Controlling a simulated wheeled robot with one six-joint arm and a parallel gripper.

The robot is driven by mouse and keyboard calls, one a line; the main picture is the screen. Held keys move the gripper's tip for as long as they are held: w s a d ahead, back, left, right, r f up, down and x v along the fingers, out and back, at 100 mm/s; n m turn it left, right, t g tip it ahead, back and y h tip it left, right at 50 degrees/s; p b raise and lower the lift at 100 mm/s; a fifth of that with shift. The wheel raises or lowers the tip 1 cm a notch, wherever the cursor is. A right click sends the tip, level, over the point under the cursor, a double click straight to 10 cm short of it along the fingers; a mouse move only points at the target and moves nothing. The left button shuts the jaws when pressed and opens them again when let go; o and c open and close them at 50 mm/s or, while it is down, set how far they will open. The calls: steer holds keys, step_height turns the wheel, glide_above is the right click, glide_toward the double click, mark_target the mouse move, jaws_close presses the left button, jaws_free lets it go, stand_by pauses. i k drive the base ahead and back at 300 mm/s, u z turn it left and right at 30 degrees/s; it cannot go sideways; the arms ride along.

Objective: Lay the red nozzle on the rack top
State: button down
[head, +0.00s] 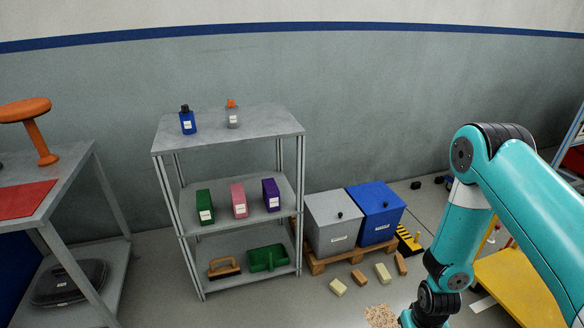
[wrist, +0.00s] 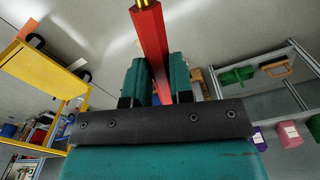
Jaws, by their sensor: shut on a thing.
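My gripper (wrist: 158,85) is shut on the red nozzle (wrist: 149,35) in the wrist view. The nozzle is a long red bar with a brass-coloured tip at its outer end, and it sticks out between the two teal fingers. In the head view my gripper and the nozzle are out of sight below the bottom edge, under my teal arm. The grey rack (head: 235,130) stands left of my arm, well apart from it. On its top are a blue bottle (head: 187,123) and a grey bottle with an orange cap (head: 232,118); the front and right of the top are bare.
The rack's middle shelf holds green, pink and purple containers (head: 239,201); a brush (head: 224,267) and green tray (head: 268,258) lie below. Grey and blue bins (head: 376,213) stand right of the rack, with several blocks on the floor before them. A yellow cart (head: 512,285) is at right.

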mark_target(275, 122)
steer(key=u, duration=0.8)
steer(key=i, duration=1.5)
